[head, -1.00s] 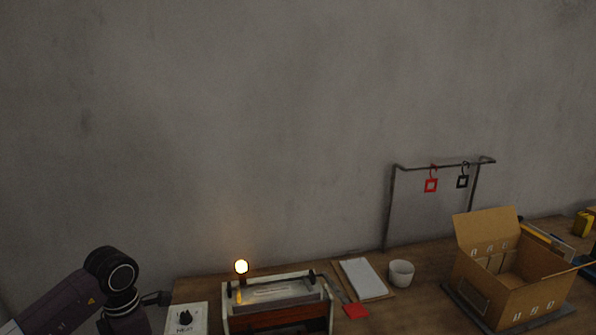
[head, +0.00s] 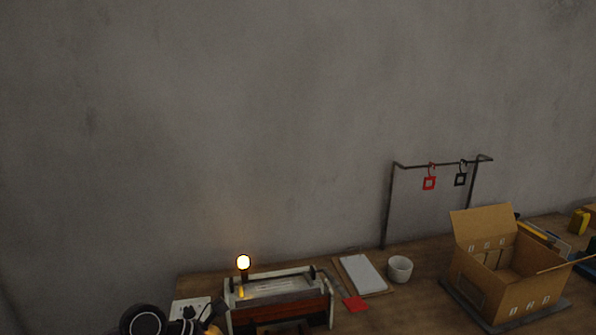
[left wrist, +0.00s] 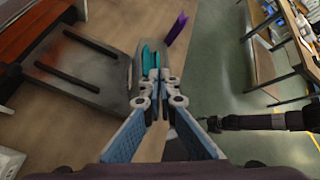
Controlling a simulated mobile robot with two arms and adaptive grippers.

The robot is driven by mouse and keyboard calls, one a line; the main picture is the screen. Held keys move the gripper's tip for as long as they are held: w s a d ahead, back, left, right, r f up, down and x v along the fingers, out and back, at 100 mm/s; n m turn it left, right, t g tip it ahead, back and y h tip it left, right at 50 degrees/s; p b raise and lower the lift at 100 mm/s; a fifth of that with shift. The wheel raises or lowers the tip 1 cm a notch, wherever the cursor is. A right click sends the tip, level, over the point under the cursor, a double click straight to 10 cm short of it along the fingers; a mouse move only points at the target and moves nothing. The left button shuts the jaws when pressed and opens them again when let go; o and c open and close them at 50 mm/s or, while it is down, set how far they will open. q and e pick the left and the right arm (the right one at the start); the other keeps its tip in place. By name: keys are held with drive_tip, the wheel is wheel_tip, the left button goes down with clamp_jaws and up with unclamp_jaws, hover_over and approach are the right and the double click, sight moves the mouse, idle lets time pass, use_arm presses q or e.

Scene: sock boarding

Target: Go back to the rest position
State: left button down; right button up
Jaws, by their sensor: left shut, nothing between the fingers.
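My left gripper (left wrist: 157,82) is shut and empty in the left wrist view, its fingers together in the middle of the picture. A teal shape (left wrist: 147,55) shows at the fingertips; I cannot tell if it touches them. A purple strip (left wrist: 176,28) lies just beyond. In the head view my left arm shows low at the bottom left, and its fingertips cannot be made out. My right gripper is in neither view.
A hook rack (head: 387,205) stands behind. Floor shows right in the left wrist view.

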use_arm(q)
drive_tip(key=d+r+n+t+h, duration=0.55)
drive_tip(key=d+r+h, duration=0.2)
drive_tip(key=r, duration=0.45)
drive_tip(key=w+a+r+n+t+y, duration=0.4)
drive_tip(key=a+r+n+t, duration=0.25)
drive_tip(key=n+t, duration=0.55)
drive_tip(key=a+f+n+y, duration=0.8)
drive_tip(key=a+n+y, duration=0.4)
drive_tip(key=n, duration=0.3)
drive_tip(key=s+a+f+n+g+y, duration=0.35)
drive_tip(key=a+f+n+g, duration=0.2)
drive_tip(key=f, duration=0.35)
drive_tip(key=s+d+f+n+g+h, duration=0.1)
drive_tip(key=s+f+n+g, duration=0.3)
drive_tip(key=s+f, duration=0.6)
drive_tip(key=s+d+f+n+g+h, duration=0.1)
drive_tip(key=s+f+g, duration=0.6)
drive_tip(key=s, duration=0.8)
wheel_tip(320, 180, down, 28)
drive_tip(key=s+f+g+b, duration=0.1)
drive_tip(key=s, duration=0.1)
drive_tip(key=s+a+f, duration=0.1)
drive_tip(key=s+f, duration=0.7)
drive_tip(key=s+a+f+g+b, duration=0.1)
drive_tip(key=s+a+f, duration=0.1)
drive_tip(key=s+f, duration=0.5)
drive_tip(key=shift+s+a+f, duration=0.25)
drive_tip(key=shift+s+f, duration=0.15)
drive_tip(key=shift+s, duration=0.3)
